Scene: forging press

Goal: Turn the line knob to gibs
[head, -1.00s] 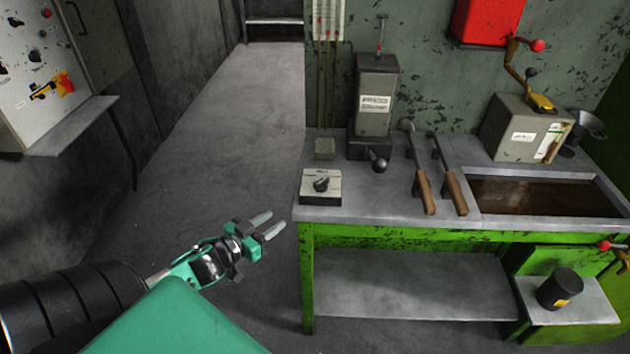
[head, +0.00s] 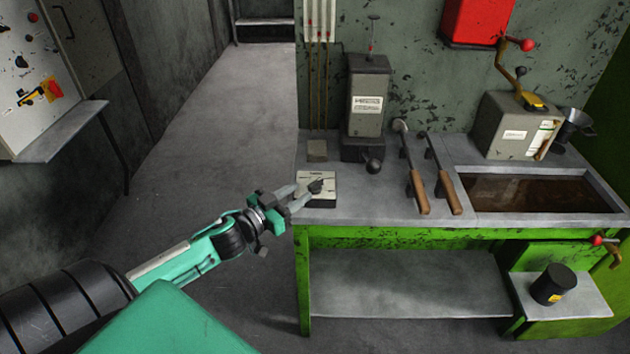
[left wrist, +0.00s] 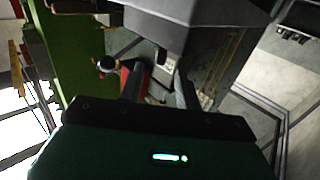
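The line knob (head: 316,187) is a dark knob on a small pale box (head: 320,203) at the left front corner of the bench. Its lettering is too small to read. My left gripper (head: 299,197) reaches in from the left, its fingertips at the box's left side and close to the knob. The fingers are apart; I cannot tell whether they touch the knob. In the left wrist view both fingers of my left gripper (left wrist: 160,85) show with a gap between them, but I cannot make out the knob. My right gripper is not in view.
The grey bench top (head: 350,208) also holds a small block (head: 317,151), a grey device (head: 368,105) with a ball lever, two wooden-handled tools (head: 417,192) and a dark trough (head: 540,192). A control panel (head: 25,75) is on the left wall.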

